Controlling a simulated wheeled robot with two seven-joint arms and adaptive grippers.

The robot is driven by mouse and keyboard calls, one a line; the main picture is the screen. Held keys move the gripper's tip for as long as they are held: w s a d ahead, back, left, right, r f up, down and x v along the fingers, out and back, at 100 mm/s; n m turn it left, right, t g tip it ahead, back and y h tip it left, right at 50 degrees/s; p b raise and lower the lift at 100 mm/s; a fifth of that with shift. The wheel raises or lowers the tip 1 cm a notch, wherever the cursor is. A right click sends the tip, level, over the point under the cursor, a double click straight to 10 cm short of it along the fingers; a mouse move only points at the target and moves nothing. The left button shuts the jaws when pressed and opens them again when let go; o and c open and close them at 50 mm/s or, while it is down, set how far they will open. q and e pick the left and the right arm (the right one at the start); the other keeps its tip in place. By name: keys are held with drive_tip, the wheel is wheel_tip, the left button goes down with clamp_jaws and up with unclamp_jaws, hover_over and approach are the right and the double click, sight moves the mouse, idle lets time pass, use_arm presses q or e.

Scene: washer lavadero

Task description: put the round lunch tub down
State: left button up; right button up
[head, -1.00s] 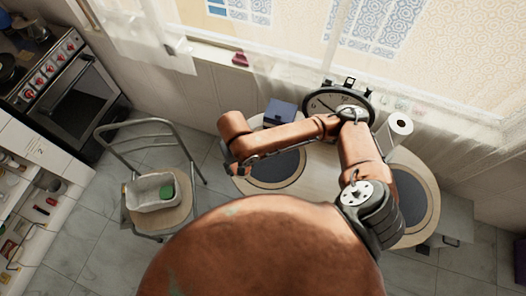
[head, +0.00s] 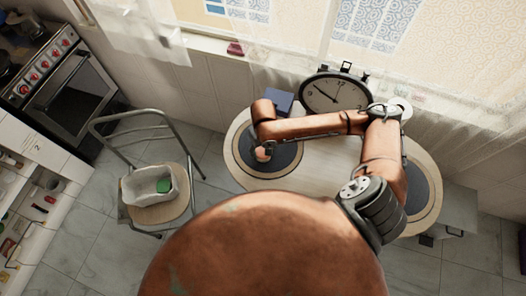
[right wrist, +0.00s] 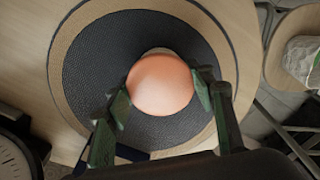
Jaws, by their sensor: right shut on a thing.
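The round lunch tub (right wrist: 160,84) is a smooth pinkish-orange round shape in the right wrist view. It also shows small in the head view (head: 262,154), partly hidden by my gripper. My right gripper (right wrist: 158,92) is shut on it, with one green-and-dark finger on each side. In the head view my right gripper (head: 264,147) is over the left round dark placemat (head: 289,158) on the table. The tub lies over the dark middle of that mat. I cannot tell whether it touches the mat. My left gripper is not in view.
A black clock (head: 334,94) and a dark blue box (head: 279,102) stand at the table's back. A second mat (head: 414,193) is at the right. A chair (head: 160,212) holding a pale basket (head: 138,191) stands left. The table's middle (head: 320,170) is clear.

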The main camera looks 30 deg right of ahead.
drive_tip(key=shift+s+f, duration=0.1)
drive_tip(key=shift+f, duration=0.35)
drive_tip(key=shift+r, duration=0.1)
drive_tip(key=o, duration=0.9)
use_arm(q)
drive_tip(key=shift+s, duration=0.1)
use_arm(e)
drive_tip(key=o, duration=0.3)
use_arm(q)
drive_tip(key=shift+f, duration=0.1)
use_arm(e)
drive_tip(key=shift+o, duration=0.2)
